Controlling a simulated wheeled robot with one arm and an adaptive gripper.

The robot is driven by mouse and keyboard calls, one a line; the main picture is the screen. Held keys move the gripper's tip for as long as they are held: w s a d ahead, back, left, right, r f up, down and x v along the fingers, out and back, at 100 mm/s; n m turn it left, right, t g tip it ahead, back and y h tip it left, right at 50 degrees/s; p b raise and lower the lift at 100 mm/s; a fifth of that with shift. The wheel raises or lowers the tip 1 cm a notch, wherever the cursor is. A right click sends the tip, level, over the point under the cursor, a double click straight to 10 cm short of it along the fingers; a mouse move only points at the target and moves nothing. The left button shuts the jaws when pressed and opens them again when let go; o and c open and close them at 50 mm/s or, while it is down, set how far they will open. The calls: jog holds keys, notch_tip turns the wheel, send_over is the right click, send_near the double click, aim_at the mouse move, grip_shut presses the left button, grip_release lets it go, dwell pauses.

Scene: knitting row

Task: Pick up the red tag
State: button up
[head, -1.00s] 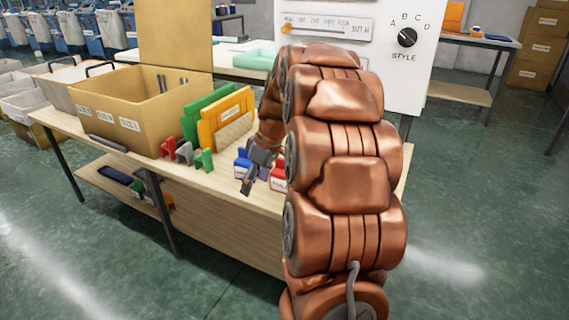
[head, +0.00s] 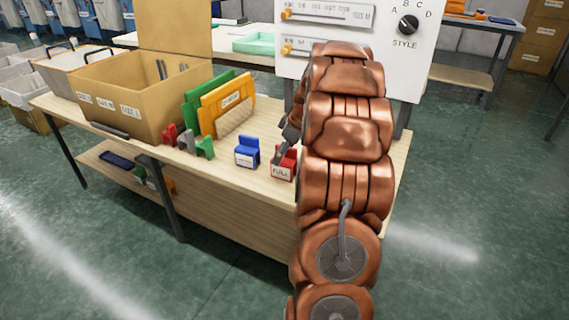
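A small red tag (head: 169,135) stands at the left of a row of tags on the wooden table, beside a grey tag (head: 186,140) and a green tag (head: 205,147). A red block-like piece with a white label (head: 282,173) stands farther right, next to a similar blue piece (head: 247,152). My gripper (head: 280,157) is at the red labelled piece, with a dark finger in front of or against it. My copper arm hides most of the gripper, so I cannot tell whether it is open, shut or touching.
A cardboard box (head: 118,110) with an upright lid takes up the table's left part. Green (head: 192,107) and orange (head: 208,118) panels lean behind the tags. A white machine (head: 395,75) with a STYLE dial stands behind my arm. The table front between the tags and blue piece is clear.

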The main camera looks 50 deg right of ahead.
jog(key=shift+x, duration=1.05)
jog(key=c, duration=1.2)
